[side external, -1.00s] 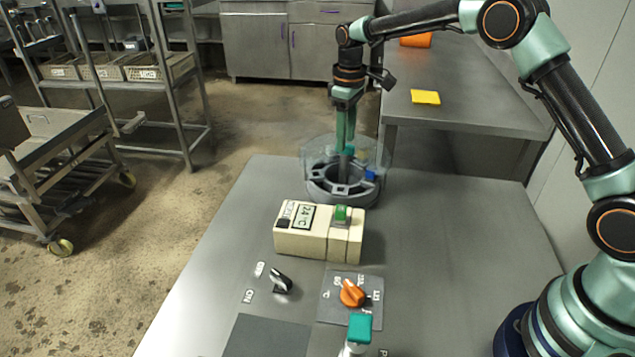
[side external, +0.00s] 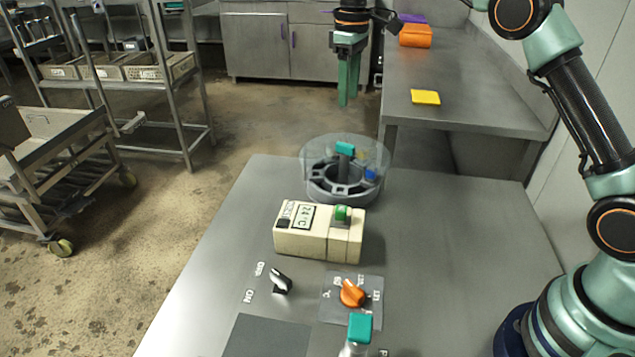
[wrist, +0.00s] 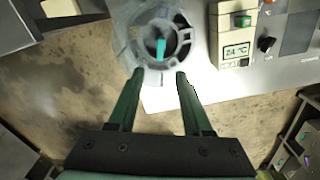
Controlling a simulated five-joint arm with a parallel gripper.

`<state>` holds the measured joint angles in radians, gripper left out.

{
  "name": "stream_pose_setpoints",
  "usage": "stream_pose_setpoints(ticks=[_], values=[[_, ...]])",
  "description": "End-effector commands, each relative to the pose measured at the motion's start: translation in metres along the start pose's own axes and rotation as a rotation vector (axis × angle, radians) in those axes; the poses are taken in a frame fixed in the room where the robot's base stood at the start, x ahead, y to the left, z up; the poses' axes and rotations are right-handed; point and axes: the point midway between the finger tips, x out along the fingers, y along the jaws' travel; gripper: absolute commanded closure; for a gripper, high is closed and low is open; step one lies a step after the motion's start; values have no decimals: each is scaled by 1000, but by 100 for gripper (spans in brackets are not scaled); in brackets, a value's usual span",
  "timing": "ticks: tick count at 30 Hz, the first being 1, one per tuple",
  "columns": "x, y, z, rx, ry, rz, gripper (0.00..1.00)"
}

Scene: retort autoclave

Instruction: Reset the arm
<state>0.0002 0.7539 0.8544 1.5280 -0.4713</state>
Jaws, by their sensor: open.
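My gripper (side external: 349,85) is open and empty, raised above and behind the round clear-walled holder (side external: 330,192) at the table's far end. Its two green fingers point down. In the wrist view my gripper (wrist: 160,75) shows its fingers apart, with the holder (wrist: 124,45) beyond their tips. A teal-capped item (side external: 345,149) stands in the holder, apart from the fingers; its cap also shows in the wrist view (wrist: 161,48). A blue item (side external: 370,174) sits at the holder's right side.
A cream box (side external: 295,243) with a 24 °C display and green switch stands mid-table. Nearer are a black lever (side external: 280,283), an orange knob (side external: 352,293) and a teal-capped vial (side external: 360,328). A side counter (side external: 460,110) holds a yellow pad (side external: 425,97) and an orange item (side external: 416,36).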

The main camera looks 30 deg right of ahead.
Motion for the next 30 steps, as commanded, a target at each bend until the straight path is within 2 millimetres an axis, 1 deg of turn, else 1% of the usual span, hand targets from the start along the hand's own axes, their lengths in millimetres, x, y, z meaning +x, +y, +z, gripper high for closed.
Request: stream_pose_setpoints(ticks=[4,8,12,15,18,23,26,30], values=[[-8,-2,4,12,13,6,50],[-28,-9,18,49,50,24,50],[-51,-22,42,107,106,47,50],[-63,-32,62,149,149,62,50],[-70,-43,83,191,191,75,50],[-74,-61,120,258,260,92,50],[-71,-73,143,299,303,100,50],[-60,-89,174,357,365,109,50]])
